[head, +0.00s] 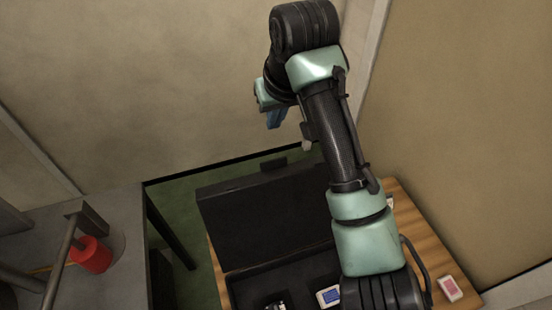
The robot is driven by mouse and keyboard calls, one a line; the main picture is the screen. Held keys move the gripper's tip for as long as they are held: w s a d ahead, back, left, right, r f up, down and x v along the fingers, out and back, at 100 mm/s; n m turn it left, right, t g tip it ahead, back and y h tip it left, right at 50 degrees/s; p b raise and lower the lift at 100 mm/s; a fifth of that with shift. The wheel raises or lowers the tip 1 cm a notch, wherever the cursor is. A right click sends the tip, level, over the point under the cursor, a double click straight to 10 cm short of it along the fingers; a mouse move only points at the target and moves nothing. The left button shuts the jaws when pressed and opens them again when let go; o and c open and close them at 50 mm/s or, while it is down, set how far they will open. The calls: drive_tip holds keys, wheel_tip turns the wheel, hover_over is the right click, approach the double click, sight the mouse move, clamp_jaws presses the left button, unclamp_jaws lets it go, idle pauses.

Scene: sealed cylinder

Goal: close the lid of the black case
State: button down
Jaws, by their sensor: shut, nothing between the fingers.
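The black case (236,287) sits on a wooden table, partly cut off by the bottom edge of the head view. Its lid (262,215) stands raised at the back of the case, with its dark inner face showing. My gripper (275,117) is above and beyond the lid, apart from it, with bluish fingers shut and empty. My arm hides the right part of the case and some of the lid's right side.
Inside the case lie a dark round item (275,304) and a blue-and-white box (328,297). A red-and-white box (450,288) rests on the wooden table (420,237) at right. A red cylinder (91,254) is on grey equipment at left. Walls stand behind and at right.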

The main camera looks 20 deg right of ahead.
drive_tip(key=s+b+x, duration=0.1)
drive_tip(key=b+x, duration=0.2)
drive_tip(key=x, duration=0.8)
drive_tip(key=shift+s+d+r, duration=0.1)
drive_tip(key=shift+s+r, duration=0.15)
drive_tip(key=shift+s, duration=0.35)
drive_tip(key=shift+s+a+r, duration=0.1)
drive_tip(key=shift+s+r, duration=0.15)
drive_tip(key=shift+s, duration=0.35)
drive_tip(key=shift+s+d+r, duration=0.1)
drive_tip(key=shift+s+r, duration=0.15)
drive_tip(key=shift+s, duration=0.4)
